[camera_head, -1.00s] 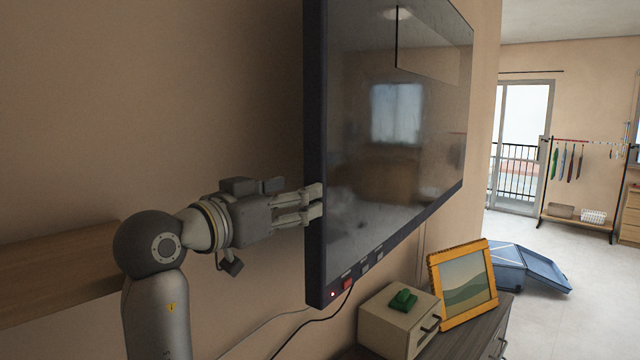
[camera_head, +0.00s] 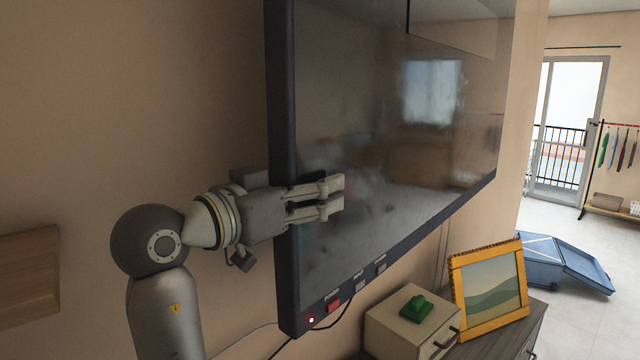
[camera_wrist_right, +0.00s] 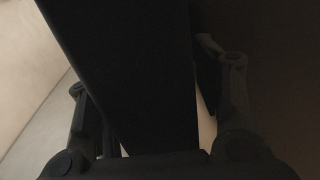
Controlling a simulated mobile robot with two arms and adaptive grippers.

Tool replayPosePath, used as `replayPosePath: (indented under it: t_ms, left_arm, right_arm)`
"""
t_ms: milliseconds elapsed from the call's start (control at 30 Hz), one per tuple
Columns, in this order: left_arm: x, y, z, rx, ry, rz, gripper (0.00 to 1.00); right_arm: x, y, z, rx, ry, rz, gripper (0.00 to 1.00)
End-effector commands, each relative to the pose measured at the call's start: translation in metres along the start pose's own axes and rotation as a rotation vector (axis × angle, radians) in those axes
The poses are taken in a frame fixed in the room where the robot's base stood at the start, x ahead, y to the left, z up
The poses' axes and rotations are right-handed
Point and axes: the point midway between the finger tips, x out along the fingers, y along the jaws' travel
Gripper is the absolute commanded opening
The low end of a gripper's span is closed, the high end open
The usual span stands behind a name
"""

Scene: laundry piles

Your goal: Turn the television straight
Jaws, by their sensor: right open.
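The television (camera_head: 390,190) hangs out from the wall, large and dark, with its near left edge toward me and its screen angled away to the right. My right gripper (camera_head: 325,198) is at that left edge, at the lower half, with finger parts showing in front of the screen. In the right wrist view the dark slab of the television (camera_wrist_right: 130,70) lies between the two spread fingers of the right gripper (camera_wrist_right: 150,80). The gripper is open around the edge; whether a finger touches it I cannot tell. My left gripper is not in view.
Below the television stands a low cabinet with a small drawer box (camera_head: 405,330), a green object (camera_head: 416,308) on it and an orange picture frame (camera_head: 488,288). A wooden shelf (camera_head: 28,275) is at the left wall. A blue open case (camera_head: 560,262) lies on the floor.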

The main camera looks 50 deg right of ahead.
Motion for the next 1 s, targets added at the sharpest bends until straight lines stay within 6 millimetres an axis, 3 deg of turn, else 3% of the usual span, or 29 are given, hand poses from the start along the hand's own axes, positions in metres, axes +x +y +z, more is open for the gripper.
replayPosePath:
  t_ms: [267, 700, 867, 1000]
  left_arm:
    - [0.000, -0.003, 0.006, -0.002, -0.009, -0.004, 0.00]
    - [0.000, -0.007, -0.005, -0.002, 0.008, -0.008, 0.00]
    - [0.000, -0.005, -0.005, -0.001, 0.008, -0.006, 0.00]
    - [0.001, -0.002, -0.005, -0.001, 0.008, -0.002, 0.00]
  right_arm:
    - [-0.001, 0.000, 0.000, 0.000, 0.000, -0.001, 0.58]
    - [0.000, 0.000, 0.000, 0.000, 0.000, 0.000, 0.01]
    - [0.000, -0.002, 0.000, -0.001, 0.001, 0.000, 0.00]
    - [-0.001, -0.017, -0.002, -0.003, 0.004, -0.002, 0.00]
